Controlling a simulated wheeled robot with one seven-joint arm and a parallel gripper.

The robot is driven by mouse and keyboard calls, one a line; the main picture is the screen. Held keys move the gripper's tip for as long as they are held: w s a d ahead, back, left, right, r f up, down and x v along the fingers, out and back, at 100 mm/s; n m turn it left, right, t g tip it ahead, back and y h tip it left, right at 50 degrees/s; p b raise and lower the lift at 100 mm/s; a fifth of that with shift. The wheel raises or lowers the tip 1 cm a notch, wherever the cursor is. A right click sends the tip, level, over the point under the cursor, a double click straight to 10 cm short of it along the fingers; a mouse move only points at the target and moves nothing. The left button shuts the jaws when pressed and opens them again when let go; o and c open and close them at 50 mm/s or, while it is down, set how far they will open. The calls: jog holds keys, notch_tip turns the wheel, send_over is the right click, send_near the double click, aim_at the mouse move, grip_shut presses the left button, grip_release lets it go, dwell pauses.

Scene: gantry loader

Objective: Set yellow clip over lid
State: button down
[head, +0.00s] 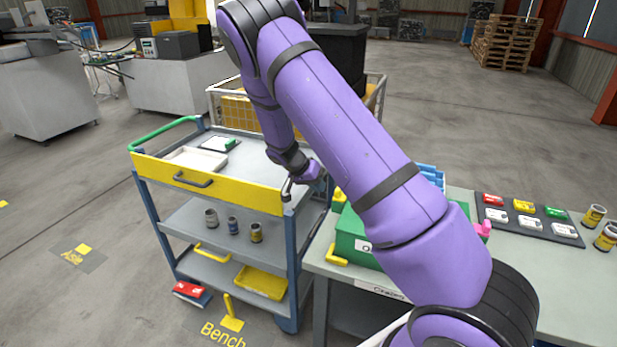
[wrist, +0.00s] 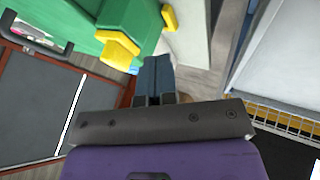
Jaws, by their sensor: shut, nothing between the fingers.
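A green box (head: 352,232) stands on the bench, partly hidden behind my arm; I cannot tell its lid apart from its body. One yellow clip part (head: 337,256) sticks out low at its near left corner, and another yellow piece (head: 338,196) shows at its far left. In the wrist view the green box (wrist: 75,22) is at the top left, with a yellow clip piece (wrist: 118,49) at its edge and a smaller one (wrist: 169,17) beyond. My gripper (wrist: 158,66) is shut and empty, apart from the yellow pieces. In the head view its fingers are not clear.
A blue cart (head: 215,179) with a yellow front panel stands left of the bench, holding several cans (head: 233,225) on its middle shelf. A wire basket (head: 222,104) is behind it. A dark tag board (head: 530,220) and cans (head: 606,237) are on the bench's right.

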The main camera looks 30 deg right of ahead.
jog(key=shift+s+d+r, duration=0.1)
jog(key=shift+s+d, duration=0.4)
jog(key=shift+s, duration=0.2)
jog(key=shift+s+d+r, duration=0.1)
jog(key=shift+s+d, duration=0.4)
jog(key=shift+s, duration=0.15)
jog(key=shift+s+d, duration=0.85)
jog(key=shift+s, duration=0.3)
jog(key=shift+w, duration=0.1)
jog(key=shift+w+a, duration=0.2)
jog(key=shift+w, duration=0.05)
jog(key=w+a+f+v, duration=0.1)
jog(key=w+v, duration=0.1)
jog(key=v, duration=0.9)
jog(key=shift+w+a+r, duration=0.15)
jog(key=shift+w+a, duration=0.05)
jog(key=shift+a, duration=0.1)
